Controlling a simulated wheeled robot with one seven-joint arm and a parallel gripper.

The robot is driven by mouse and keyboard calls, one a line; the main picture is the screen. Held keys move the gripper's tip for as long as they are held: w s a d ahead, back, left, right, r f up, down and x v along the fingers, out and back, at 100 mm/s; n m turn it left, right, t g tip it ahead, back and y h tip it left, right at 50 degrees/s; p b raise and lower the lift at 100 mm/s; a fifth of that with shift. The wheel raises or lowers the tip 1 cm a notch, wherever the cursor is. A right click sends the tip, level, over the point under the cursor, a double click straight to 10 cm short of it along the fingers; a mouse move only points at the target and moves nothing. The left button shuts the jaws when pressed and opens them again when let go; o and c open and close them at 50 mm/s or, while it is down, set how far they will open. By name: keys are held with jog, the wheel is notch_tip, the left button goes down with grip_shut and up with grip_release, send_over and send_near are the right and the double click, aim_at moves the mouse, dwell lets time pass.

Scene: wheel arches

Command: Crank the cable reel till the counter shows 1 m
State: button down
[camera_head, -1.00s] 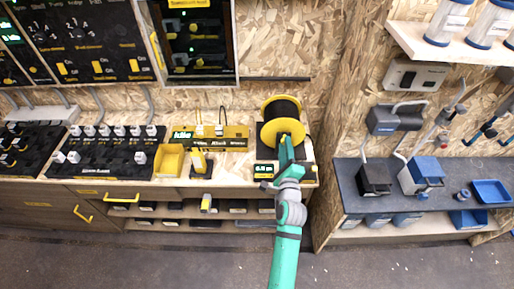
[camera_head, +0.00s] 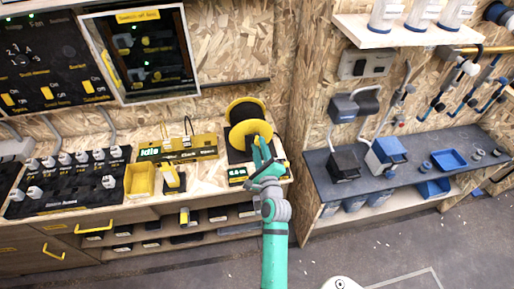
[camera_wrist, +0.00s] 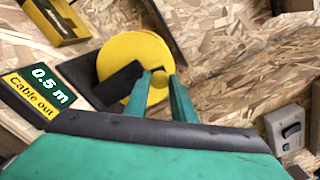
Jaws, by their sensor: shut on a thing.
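The cable reel (camera_head: 245,112) stands on the wooden bench, a yellow flanged drum wound with black cable. Its yellow front disc (camera_wrist: 130,52) fills the middle of the wrist view, with a dark piece across it. The counter (camera_head: 237,175) sits in front of the reel to the left; in the wrist view the counter (camera_wrist: 50,83) reads 0.5 m above the words "Cable out". My gripper (camera_head: 261,150) is at the reel's front. In the wrist view its fingers (camera_wrist: 164,80) are shut at the disc's right part, on what looks like the crank handle, mostly hidden between the fingertips.
A yellow bin (camera_head: 140,181) and a small black stand with a yellow part (camera_head: 172,180) are left of the reel. A display cabinet (camera_head: 140,50) hangs above. A dark side bench (camera_head: 400,175) with blue boxes lies to the right. The floor in front is open.

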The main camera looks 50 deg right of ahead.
jog(key=shift+s+f, duration=0.1)
jog(key=c, duration=1.5)
grip_release()
jog(key=v, duration=1)
jog(key=shift+s+a, duration=0.25)
